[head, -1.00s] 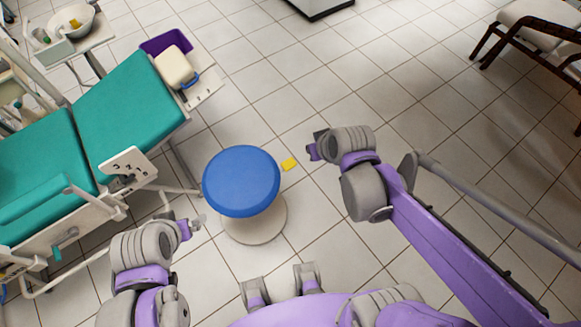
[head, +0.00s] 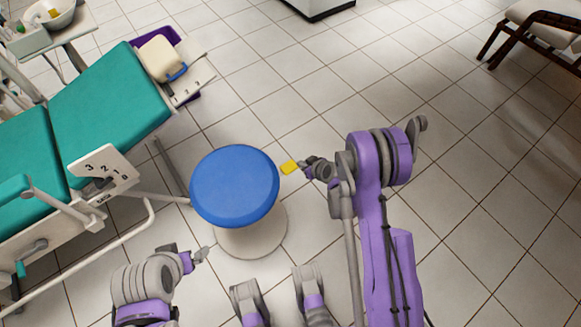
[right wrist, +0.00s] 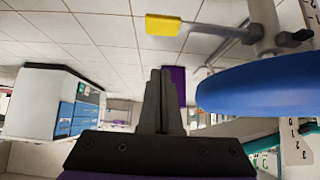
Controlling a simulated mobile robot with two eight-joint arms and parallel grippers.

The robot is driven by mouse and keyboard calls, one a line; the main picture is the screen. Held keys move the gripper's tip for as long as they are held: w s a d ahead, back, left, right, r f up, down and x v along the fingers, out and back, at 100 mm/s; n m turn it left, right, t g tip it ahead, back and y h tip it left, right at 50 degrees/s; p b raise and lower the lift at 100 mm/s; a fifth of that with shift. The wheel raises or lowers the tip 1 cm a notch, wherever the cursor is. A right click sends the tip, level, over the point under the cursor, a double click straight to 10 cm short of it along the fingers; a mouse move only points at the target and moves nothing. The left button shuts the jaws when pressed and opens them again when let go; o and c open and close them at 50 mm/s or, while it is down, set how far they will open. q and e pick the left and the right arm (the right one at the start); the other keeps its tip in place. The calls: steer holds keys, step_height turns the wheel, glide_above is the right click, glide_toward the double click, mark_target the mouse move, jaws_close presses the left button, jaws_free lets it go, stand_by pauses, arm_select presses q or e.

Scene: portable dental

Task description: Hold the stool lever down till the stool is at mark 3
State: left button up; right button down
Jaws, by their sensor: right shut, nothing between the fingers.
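The stool has a round blue seat (head: 234,186) on a pale round base (head: 252,238). Its lever ends in a yellow paddle (head: 290,167) at the seat's right; the right wrist view shows the paddle (right wrist: 162,25) on a grey rod. My right gripper (head: 304,168) is shut and empty, close beside the paddle; contact cannot be told. A white plate with numbers (head: 103,168) is left of the stool, and 3 and 2 can be read. Which mark the seat is at is unclear. My left gripper (head: 204,254) is low left of the stool, its jaw state unclear.
A teal dental chair (head: 108,100) with white side rails fills the left. A purple bin (head: 166,38) stands by its far end. A brown-framed chair (head: 535,35) is at the far right. Tiled floor behind and right of the stool is clear.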

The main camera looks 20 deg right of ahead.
stand_by(0.3)
steer(key=b, duration=0.2)
glide_above(287, 164)
steer(key=s+d, duration=0.1)
steer(key=s, duration=0.2)
step_height(287, 164, down, 7)
steer(key=shift+f, duration=0.1)
step_height(287, 164, down, 2)
steer(key=shift+w+f, duration=0.15)
steer(key=shift+f, duration=0.8)
